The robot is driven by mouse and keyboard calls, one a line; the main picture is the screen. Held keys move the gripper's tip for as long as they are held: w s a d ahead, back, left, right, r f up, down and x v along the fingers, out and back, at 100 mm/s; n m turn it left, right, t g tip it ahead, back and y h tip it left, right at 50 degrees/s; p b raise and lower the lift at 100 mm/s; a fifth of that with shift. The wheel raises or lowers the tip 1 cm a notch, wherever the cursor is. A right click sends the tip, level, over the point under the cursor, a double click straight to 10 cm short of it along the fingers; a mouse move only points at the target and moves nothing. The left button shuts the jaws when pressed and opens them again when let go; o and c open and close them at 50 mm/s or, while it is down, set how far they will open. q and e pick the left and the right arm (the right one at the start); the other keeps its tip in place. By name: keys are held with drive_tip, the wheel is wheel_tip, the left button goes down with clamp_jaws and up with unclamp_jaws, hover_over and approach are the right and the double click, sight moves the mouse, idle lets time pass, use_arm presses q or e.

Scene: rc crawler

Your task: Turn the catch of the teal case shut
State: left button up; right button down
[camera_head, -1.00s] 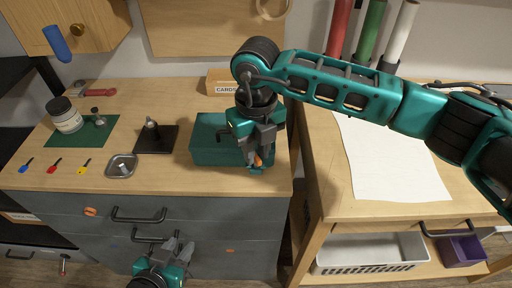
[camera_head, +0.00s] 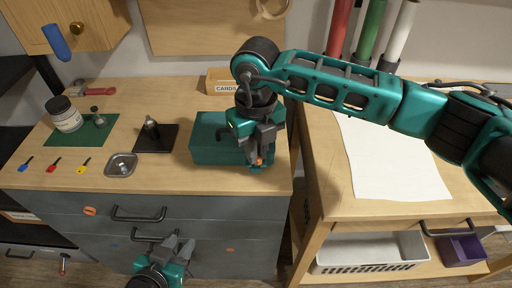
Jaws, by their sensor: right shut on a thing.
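The teal case (camera_head: 207,150) stands closed on the wooden top of the grey drawer cabinet, near its right end. My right gripper (camera_head: 256,160) points down at the case's front right side. It is shut on a small orange piece, which looks like the catch (camera_head: 259,162); the fingers hide most of it, so I cannot tell its angle. My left gripper (camera_head: 180,246) is low in front of the cabinet drawers, away from the case. Its two fingers stand apart with nothing between them.
A small metal tray (camera_head: 121,165), a dark square pad (camera_head: 155,138) and a green mat (camera_head: 82,131) with a jar (camera_head: 64,114) lie left of the case. A cards box (camera_head: 221,81) stands behind it. A paper-covered table (camera_head: 395,165) is at the right.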

drive_tip(key=shift+f+n+b, duration=0.15)
drive_tip(key=shift+n+b, duration=0.95)
drive_tip(key=shift+b, duration=0.1)
drive_tip(key=n+b, duration=0.2)
drive_tip(key=shift+n, duration=0.4)
drive_tip(key=shift+n+b, duration=0.4)
drive_tip(key=shift+b, duration=0.2)
drive_tip(key=shift+n+b, duration=0.7)
drive_tip(key=shift+n, duration=0.2)
drive_tip(key=shift+n+b, duration=0.75)
drive_tip(key=shift+n, duration=0.45)
drive_tip(key=shift+r+n+b, duration=0.2)
drive_tip(key=shift+n+b, duration=0.25)
drive_tip(key=shift+n, duration=0.25)
use_arm(q)
wheel_tip(320, 180, down, 6)
drive_tip(key=w+d, duration=0.1)
drive_tip(key=d, duration=0.1)
drive_tip(key=shift+d+h, duration=0.25)
drive_tip(key=shift+h, duration=0.05)
drive_tip(key=shift+w, duration=0.2)
use_arm(e)
drive_tip(key=shift+n, duration=0.4)
